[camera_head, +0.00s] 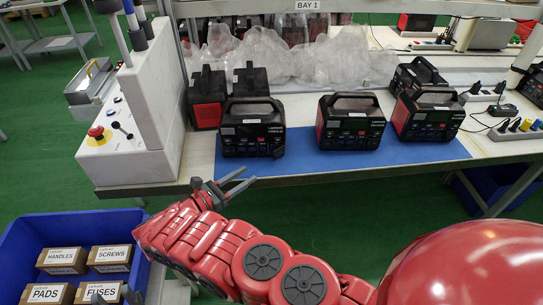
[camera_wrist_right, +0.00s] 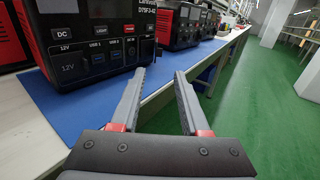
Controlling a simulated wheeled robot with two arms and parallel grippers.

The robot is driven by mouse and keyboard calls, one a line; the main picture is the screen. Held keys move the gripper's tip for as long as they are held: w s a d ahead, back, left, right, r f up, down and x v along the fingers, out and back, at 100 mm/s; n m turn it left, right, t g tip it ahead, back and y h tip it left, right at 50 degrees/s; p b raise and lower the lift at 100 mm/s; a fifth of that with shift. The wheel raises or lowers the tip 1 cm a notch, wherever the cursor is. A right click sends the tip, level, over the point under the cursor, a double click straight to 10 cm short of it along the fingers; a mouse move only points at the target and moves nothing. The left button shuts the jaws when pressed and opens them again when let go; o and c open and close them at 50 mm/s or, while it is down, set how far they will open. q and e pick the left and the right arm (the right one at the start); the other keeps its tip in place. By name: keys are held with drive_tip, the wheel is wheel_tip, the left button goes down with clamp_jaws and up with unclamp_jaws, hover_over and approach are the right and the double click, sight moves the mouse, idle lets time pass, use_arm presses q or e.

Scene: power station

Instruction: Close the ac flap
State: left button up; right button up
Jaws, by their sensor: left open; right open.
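The nearest power station (camera_head: 252,127), black and red with a top handle, stands upright on the blue mat (camera_head: 300,161). Its front, with DC, USB and 12V ports, fills the upper left of the right wrist view (camera_wrist_right: 100,45).
More power stations (camera_head: 350,121) stand to the right on the mat. A white control box (camera_head: 126,150) with a red button is at the left end. A blue bin (camera_head: 22,243) with labelled boxes is below left. The green floor (camera_head: 340,210) before the table is clear.

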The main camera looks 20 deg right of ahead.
sight(275, 157)
drive_tip(key=p+x, duration=0.1)
drive_tip(key=x, duration=1)
drive_tip(key=shift+w+d, duration=0.1)
clamp_jaws()
